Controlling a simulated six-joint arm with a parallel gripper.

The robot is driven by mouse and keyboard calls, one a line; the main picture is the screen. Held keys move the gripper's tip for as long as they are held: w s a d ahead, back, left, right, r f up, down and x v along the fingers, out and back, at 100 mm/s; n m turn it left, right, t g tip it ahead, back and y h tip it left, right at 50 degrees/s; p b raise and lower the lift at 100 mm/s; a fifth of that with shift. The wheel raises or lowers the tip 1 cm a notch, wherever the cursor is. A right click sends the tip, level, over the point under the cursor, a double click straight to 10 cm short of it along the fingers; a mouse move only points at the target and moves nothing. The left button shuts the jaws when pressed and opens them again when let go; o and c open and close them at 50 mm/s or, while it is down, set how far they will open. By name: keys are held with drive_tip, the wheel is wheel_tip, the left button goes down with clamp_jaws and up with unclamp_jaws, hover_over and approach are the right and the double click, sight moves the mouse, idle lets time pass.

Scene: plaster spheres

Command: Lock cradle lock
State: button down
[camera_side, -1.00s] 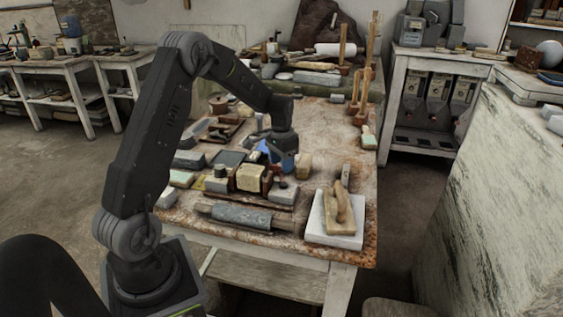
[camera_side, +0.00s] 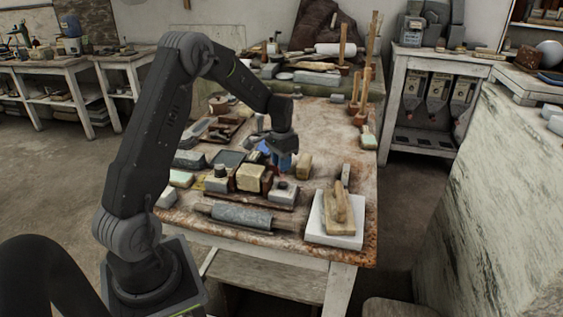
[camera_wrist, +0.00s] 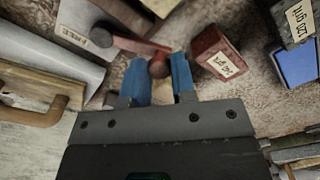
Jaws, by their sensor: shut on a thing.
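In the wrist view, the cradle lock shows as a reddish lever (camera_wrist: 140,45) with a round red knob (camera_wrist: 158,67) at its end. A label reading FREE (camera_wrist: 75,37) is beside the lever at the upper left. My gripper (camera_wrist: 160,72) has its two blue fingers on either side of the knob and is shut on it. In the side view, my gripper (camera_side: 283,161) points down among the blocks on the worktable (camera_side: 330,110). There the lever and knob are too small or hidden to make out.
In the wrist view, a red grit block (camera_wrist: 216,55) lies close right of the fingers, with a blue block (camera_wrist: 296,66) beyond. A wooden handle (camera_wrist: 45,105) is at left. In the side view, a wooden float (camera_side: 338,212) lies on a white slab at the front right.

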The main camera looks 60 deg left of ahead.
drive_tip(key=shift+s+a+n, duration=0.2)
drive_tip(key=shift+s+n, duration=0.25)
drive_tip(key=shift+n, duration=0.55)
drive_tip(key=c, duration=0.9)
unclamp_jaws()
drive_tip(key=shift+c, duration=0.2)
drive_tip(key=shift+r, duration=0.1)
wheel_tip(320, 180, up, 14)
